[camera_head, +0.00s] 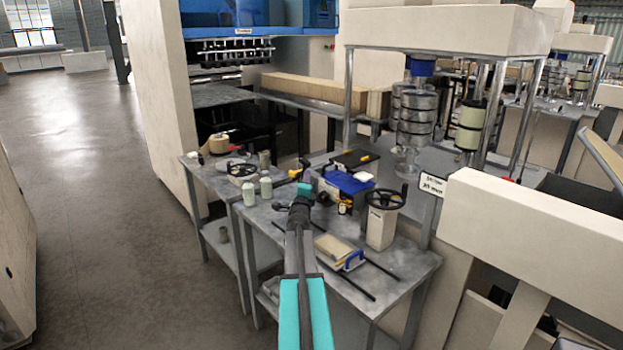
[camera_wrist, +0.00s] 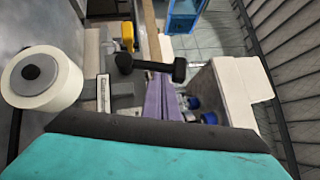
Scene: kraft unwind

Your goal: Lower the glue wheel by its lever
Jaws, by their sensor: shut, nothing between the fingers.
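My gripper (camera_head: 304,189) shows as a teal tip beyond my dark wrist in the head view, over the far part of the work table. In the wrist view two purplish fingers (camera_wrist: 164,92) lie side by side, shut and empty. A black bar with thick ends (camera_wrist: 150,67), which may be the lever, lies just beyond the fingertips; I cannot tell whether they touch. A small yellow part (camera_wrist: 127,36) stands behind it. In the head view a blue-topped unit (camera_head: 347,182) sits just right of my gripper. I cannot make out the glue wheel clearly.
A black handwheel on a beige post (camera_head: 381,225) stands right on the metal table (camera_head: 395,270). Pale bottles (camera_head: 266,187) stand left of my gripper. A white roll (camera_wrist: 41,78) is at left in the wrist view; a beige block (camera_wrist: 232,90) is at right. The floor (camera_head: 110,220) is clear.

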